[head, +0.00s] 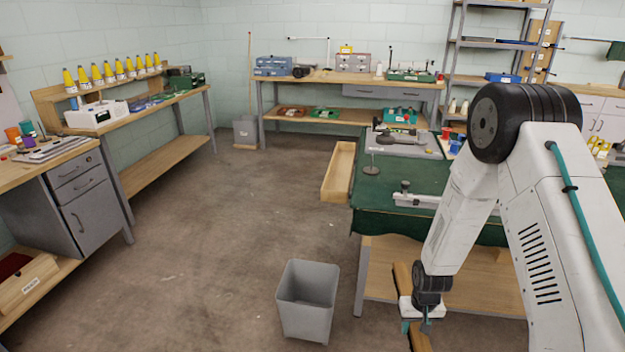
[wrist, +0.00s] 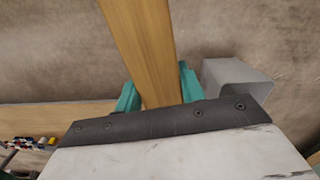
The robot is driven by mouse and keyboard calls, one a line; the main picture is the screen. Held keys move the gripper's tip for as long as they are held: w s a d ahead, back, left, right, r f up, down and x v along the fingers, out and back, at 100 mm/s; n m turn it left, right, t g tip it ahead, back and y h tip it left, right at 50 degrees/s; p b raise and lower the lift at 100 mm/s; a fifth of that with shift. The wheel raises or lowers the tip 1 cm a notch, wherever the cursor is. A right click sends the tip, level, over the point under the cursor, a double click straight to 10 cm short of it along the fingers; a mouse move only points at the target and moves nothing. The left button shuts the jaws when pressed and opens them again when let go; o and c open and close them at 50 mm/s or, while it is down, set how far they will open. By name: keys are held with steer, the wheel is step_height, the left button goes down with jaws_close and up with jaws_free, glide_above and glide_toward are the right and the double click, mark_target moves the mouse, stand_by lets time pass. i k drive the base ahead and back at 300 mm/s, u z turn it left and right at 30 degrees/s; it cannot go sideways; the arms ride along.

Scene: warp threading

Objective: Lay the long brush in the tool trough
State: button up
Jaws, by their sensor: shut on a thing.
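The long brush (wrist: 143,40) shows as a flat wooden length between the teal fingers of my gripper (wrist: 158,90) in the wrist view. My gripper (head: 417,325) is shut on it. In the head view parts of the brush (head: 418,338) show above and below the gripper, low beside the green table; my wrist hides its middle. No bristles can be made out. The tool trough (head: 326,190) looks to be the long open wooden box along the left side of the green table, farther back and higher than my gripper. Its inside looks empty.
A grey bin (head: 308,300) stands on the floor left of my gripper. The green-topped table (head: 378,205) with a wooden lower shelf (head: 470,262) is close by. A metal bar (head: 420,200) lies on its top. The floor (head: 220,220) to the left is clear.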

mark_target(341, 174)
steer(key=u, duration=1.35)
steer(key=i, duration=5.2)
steer(key=z, duration=1.1)
steer(key=i, duration=2.8)
steer(key=z, duration=1.1)
